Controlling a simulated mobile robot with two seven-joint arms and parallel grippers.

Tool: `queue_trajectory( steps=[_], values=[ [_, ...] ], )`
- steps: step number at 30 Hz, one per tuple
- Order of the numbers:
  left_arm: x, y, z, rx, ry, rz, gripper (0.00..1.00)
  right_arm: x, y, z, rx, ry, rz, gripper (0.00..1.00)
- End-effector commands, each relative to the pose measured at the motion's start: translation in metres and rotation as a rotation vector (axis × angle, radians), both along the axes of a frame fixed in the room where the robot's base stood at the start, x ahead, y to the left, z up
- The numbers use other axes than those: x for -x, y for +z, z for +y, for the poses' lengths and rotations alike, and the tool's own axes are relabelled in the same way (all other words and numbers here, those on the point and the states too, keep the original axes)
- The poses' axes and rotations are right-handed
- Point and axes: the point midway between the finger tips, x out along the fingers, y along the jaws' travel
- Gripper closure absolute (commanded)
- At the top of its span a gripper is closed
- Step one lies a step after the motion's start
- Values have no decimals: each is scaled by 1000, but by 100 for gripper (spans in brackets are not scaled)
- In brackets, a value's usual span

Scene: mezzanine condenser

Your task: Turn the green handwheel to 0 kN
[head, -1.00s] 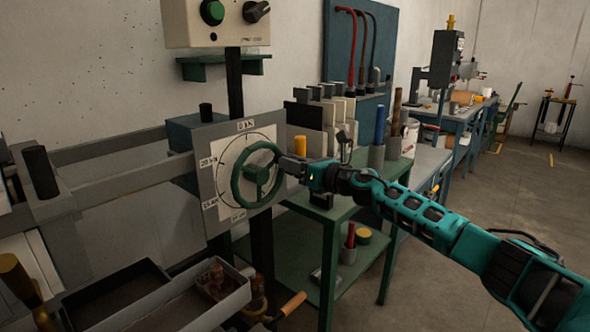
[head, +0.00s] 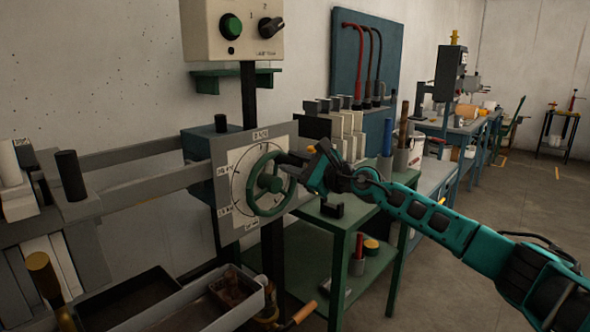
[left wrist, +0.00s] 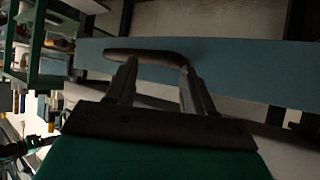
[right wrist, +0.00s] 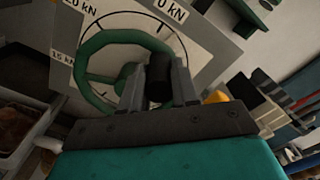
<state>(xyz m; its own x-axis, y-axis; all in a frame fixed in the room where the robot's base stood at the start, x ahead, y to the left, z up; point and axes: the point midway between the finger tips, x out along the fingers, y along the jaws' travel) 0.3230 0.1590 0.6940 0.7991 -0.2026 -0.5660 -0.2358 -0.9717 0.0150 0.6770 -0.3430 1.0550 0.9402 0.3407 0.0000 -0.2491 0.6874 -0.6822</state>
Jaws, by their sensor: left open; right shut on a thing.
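The green handwheel (head: 252,187) stands in front of a white dial on a grey plate (head: 289,205). In the right wrist view, "0 kN" (right wrist: 170,11) is at the dial's upper right, "20 kN" at upper left and "15 kN" at left. My right gripper (head: 292,159) is at the wheel's upper right. In the right wrist view its fingers are shut on a black grip (right wrist: 160,80) at the wheel's rim, partly hidden by the fingers. I cannot make out a pointer reading. My left gripper (left wrist: 158,82) is open, with a dark curved bar beyond its fingertips.
A cream control box (head: 215,45) with a green button and black knob hangs above the dial. A green trolley (head: 340,222) stands right of the wheel, under my right arm. Grey trays (head: 222,318) lie below left. Floor is clear at right.

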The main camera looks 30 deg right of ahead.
Motion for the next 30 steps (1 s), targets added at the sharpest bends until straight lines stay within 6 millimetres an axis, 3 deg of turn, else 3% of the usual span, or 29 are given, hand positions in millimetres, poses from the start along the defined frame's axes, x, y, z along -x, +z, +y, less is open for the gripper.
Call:
queue_trajectory(
  steps=[12, 28, 29, 30],
  values=[
    [-4, 3, -5, 5, -13, -10, 47, 1, 1, 4, 175, 1, -63, 100],
    [-5, 2, -4, 5, -10, -10, 47, 1, 1, 4, 196, 2, -70, 100],
    [-5, 2, -4, 4, -10, -9, 47, 1, 1, 4, 196, 2, -70, 69],
    [-5, 1, -4, 4, -10, -9, 47, 1, 1, 4, 196, 2, -70, 66]
  ],
)
